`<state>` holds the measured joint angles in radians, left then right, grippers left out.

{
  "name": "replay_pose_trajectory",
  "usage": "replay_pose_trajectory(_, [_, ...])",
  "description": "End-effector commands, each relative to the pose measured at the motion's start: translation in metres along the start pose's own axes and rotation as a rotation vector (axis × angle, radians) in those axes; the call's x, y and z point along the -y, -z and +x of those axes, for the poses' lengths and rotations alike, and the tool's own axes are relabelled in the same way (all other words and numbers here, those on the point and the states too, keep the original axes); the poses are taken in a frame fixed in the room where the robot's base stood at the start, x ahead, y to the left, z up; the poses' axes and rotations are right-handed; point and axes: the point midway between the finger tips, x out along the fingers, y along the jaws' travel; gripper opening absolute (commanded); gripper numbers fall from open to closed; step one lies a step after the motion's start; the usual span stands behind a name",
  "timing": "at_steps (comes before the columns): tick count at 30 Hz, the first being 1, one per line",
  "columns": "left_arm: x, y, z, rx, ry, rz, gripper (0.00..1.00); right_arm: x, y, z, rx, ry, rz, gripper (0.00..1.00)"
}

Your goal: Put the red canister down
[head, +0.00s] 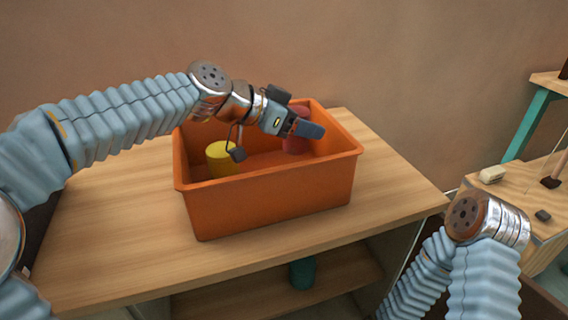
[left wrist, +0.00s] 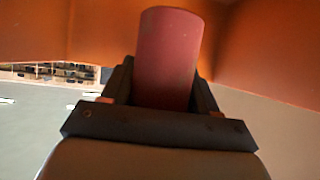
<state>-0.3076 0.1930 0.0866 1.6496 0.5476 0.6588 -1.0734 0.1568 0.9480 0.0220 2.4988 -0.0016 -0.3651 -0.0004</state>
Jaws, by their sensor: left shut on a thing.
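The red canister (head: 295,147) is inside the orange crate (head: 272,206), near its far right corner, partly hidden behind my left gripper (head: 307,128). In the left wrist view the canister (left wrist: 168,60) stands between the two fingers of the left gripper (left wrist: 160,95), which is shut on it. The orange crate walls (left wrist: 260,45) show behind it. I cannot tell whether the canister touches the crate floor. My right arm shows at the lower right, but its gripper is out of view.
A yellow canister (head: 221,158) stands in the left part of the crate. The crate stands on a wooden table (head: 110,225) with bare top on both sides. A teal object (head: 302,274) is on the shelf below. Another wooden table (head: 535,200) with small items is at right.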

Motion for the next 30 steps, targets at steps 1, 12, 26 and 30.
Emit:
replay_pose_trajectory(1, [0.0,-0.011,0.006,0.002,-0.001,-0.003,0.27,-0.002,0.0,0.003,-0.001,-0.001,0.001,0.35])
replay_pose_trajectory(12, [0.0,-0.057,0.031,0.0,0.0,-0.001,0.27,-0.009,0.002,0.011,-0.006,-0.006,0.005,0.35])
replay_pose_trajectory(26, [0.0,-0.065,0.036,-0.001,0.0,0.001,0.27,-0.011,0.003,0.015,-0.009,-0.008,0.007,0.35])
replay_pose_trajectory(30, [0.0,-0.064,0.035,-0.001,0.0,0.001,0.77,-0.011,0.003,0.014,-0.009,-0.008,0.007,0.35])
